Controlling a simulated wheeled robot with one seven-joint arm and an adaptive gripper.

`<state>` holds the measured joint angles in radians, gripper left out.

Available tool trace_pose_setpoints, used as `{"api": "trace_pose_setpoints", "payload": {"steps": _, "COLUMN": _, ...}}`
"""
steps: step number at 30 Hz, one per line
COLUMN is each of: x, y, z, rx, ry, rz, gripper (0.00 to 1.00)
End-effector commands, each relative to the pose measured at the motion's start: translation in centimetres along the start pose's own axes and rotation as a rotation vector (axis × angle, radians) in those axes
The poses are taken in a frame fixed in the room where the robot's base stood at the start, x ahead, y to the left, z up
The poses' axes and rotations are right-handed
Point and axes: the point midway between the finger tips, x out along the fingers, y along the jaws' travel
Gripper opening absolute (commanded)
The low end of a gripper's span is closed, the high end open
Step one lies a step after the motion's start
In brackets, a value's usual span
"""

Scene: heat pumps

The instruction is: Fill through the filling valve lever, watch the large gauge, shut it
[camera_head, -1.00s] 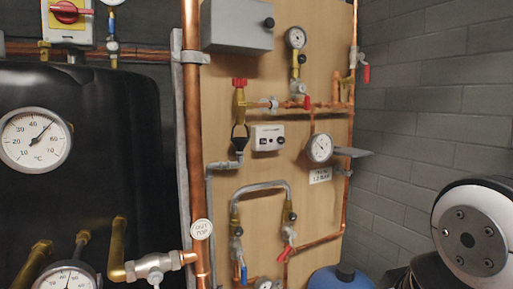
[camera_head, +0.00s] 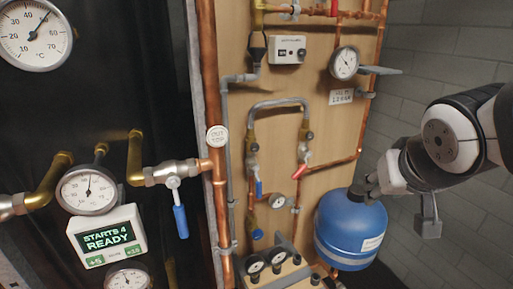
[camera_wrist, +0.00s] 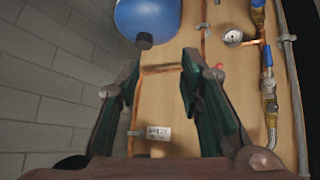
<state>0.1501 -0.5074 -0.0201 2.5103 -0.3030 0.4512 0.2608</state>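The filling loop on the wooden board has a lever valve with a red handle (camera_head: 302,168) on its right leg and one with a blue handle (camera_head: 258,186) on its left leg. I cannot tell which is the filling valve lever. A large round gauge (camera_head: 345,62) sits above right on the board, over a small label; its reading is too small to tell. My gripper (camera_wrist: 160,88) is open and empty in the wrist view, its two dark green fingers apart in front of the board. In the head view my arm comes from the right, and its end is beside the blue vessel.
The blue vessel (camera_head: 350,230) stands low at the right, close to my arm. A copper pipe (camera_head: 212,110) runs up the board's left edge. Small gauges (camera_head: 268,262) sit low. A "STARTS 4 READY" display (camera_head: 106,238) and dial gauges are at left. A grey brick wall is at right.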

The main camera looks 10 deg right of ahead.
Motion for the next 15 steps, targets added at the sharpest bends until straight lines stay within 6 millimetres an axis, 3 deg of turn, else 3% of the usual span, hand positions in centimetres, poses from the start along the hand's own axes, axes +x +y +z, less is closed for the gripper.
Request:
{"api": "trace_pose_setpoints", "payload": {"steps": 1, "x": 2.7, "y": 0.7, "z": -1.5, "rx": 0.019, "ry": 0.048, "rz": 0.017, "gripper": 0.34}}
{"api": "trace_pose_setpoints", "payload": {"steps": 7, "x": 9.6, "y": 1.8, "z": -7.3, "rx": 0.065, "ry": 0.269, "rz": -0.030, "gripper": 0.34}}
{"api": "trace_pose_setpoints", "payload": {"steps": 12, "x": 14.9, "y": 0.9, "z": -9.7, "rx": 0.103, "ry": 0.402, "rz": -0.184, "gripper": 0.34}}
{"api": "trace_pose_setpoints", "payload": {"steps": 15, "x": 17.5, "y": -0.1, "z": -10.0, "rx": 0.138, "ry": 0.450, "rz": -0.317, "gripper": 0.34}}
